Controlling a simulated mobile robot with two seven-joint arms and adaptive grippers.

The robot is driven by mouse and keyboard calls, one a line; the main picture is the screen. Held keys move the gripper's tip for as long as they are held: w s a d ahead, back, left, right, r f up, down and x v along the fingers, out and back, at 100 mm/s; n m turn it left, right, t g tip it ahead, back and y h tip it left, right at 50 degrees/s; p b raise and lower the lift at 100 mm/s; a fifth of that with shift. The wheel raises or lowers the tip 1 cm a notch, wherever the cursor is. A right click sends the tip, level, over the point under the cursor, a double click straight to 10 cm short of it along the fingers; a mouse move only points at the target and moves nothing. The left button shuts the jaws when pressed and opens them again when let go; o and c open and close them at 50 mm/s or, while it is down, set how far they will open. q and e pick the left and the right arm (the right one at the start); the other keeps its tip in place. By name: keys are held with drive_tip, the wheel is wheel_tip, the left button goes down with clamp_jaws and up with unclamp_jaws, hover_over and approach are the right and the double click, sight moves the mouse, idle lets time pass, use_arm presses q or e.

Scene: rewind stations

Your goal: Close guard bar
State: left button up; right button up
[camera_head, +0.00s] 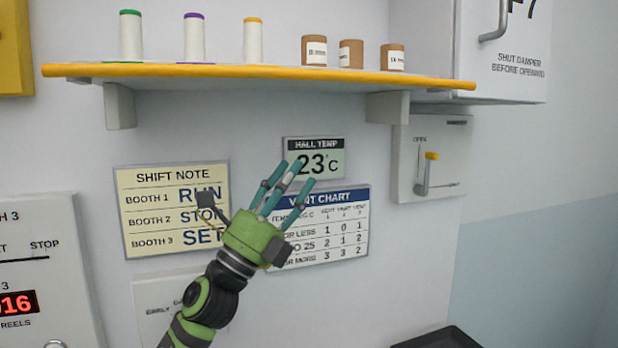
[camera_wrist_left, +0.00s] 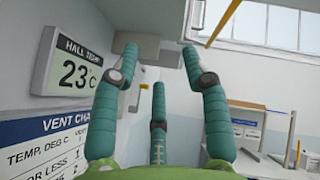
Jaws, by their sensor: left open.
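I cannot make out a guard bar for certain in either view. My left gripper (camera_head: 287,178), green with three teal fingers, is raised in front of the wall, its fingers spread and empty. In the head view it overlaps the vent chart (camera_head: 345,228) and the lower edge of the hall temperature display (camera_head: 314,144). In the left wrist view the open fingers (camera_wrist_left: 160,60) point toward a small yellow-handled lever (camera_wrist_left: 144,86) beyond. In the head view this lever (camera_head: 430,170) is on a wall panel marked OPEN. My right gripper is not in view.
A yellow-edged shelf (camera_head: 250,72) with spools and brown rolls juts out above the gripper. A white cabinet (camera_head: 500,60) hangs at upper right. A shift note (camera_head: 150,240) and a booth panel (camera_head: 40,260) are at left. A dark tray-like edge (camera_head: 440,340) shows low right.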

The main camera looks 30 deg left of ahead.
sight(303, 78)
use_arm(q)
drive_tip(key=s+r+m+g+h, duration=0.2)
drive_tip(key=r+m+g+h, duration=0.1)
drive_tip(key=m, duration=0.4)
drive_tip(key=s+d+r+m+g+h, duration=0.1)
drive_tip(key=s+r+m+g+h, duration=0.2)
drive_tip(key=m, duration=0.4)
drive_tip(key=s+d+r+m+g+h, duration=0.1)
drive_tip(key=s+r+m+g+h, duration=0.2)
drive_tip(key=r+m+g+h, duration=0.2)
drive_tip(key=shift+s+d+m+g+h, duration=0.1)
drive_tip(key=shift+m+g+h, duration=0.35)
drive_tip(key=shift+m, duration=0.75)
drive_tip(key=p+x, duration=0.4)
drive_tip(key=x, duration=0.1)
drive_tip(key=shift+d+r+p, duration=0.2)
drive_tip(key=shift+r+p, duration=0.1)
drive_tip(key=shift+p, duration=0.1)
drive_tip(key=shift+w+d+r+p, duration=0.25)
drive_tip(key=shift+w+d+p, duration=0.1)
drive_tip(key=shift+w+d, duration=0.1)
drive_tip(key=shift+f, duration=0.1)
clamp_jaws()
